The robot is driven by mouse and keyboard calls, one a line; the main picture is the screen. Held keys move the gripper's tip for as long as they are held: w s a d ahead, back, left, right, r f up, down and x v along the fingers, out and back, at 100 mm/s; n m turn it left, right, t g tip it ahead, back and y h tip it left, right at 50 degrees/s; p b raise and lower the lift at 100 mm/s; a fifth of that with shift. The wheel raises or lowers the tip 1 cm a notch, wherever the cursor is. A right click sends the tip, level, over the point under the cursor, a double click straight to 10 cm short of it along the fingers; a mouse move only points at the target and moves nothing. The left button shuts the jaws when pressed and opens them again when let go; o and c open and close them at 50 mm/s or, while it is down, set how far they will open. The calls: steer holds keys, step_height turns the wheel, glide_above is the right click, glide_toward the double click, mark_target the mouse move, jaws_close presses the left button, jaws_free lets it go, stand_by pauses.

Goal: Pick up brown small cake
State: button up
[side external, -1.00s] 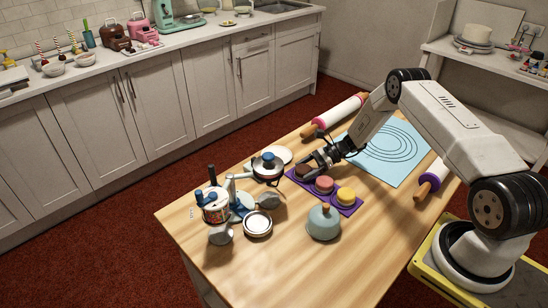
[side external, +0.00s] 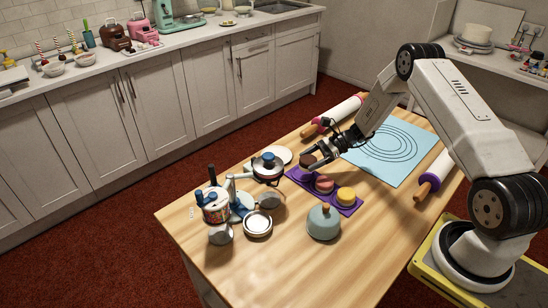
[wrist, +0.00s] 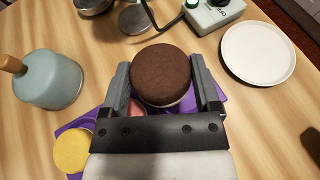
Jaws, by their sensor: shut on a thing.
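The brown small cake (wrist: 163,76) is round and dark with a pale band below its top. My gripper (wrist: 163,82) is shut on it, one finger on each side, in the wrist view. In the side view my gripper (side external: 312,160) holds the brown cake (side external: 308,160) above the purple mat (side external: 350,209). The pink cake (side external: 324,184) and the yellow cake (side external: 346,195) stand on the mat. The yellow cake (wrist: 73,150) also shows at lower left in the wrist view; the pink one is mostly hidden there by my gripper.
A teal lidded dome (side external: 323,222) stands in front of the mat. A white plate (side external: 280,155), a turntable-like device (side external: 267,168) and a cup of tools (side external: 215,206) lie to the left. A blue mat (side external: 390,150) and rolling pins (side external: 335,115) lie behind and right.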

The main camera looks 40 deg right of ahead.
steer(key=s+a+r, duration=0.2)
steer(key=s+r, duration=0.5)
steer(key=s, duration=0.4)
steer(key=shift+s+a+r, duration=0.35)
stand_by(0.4)
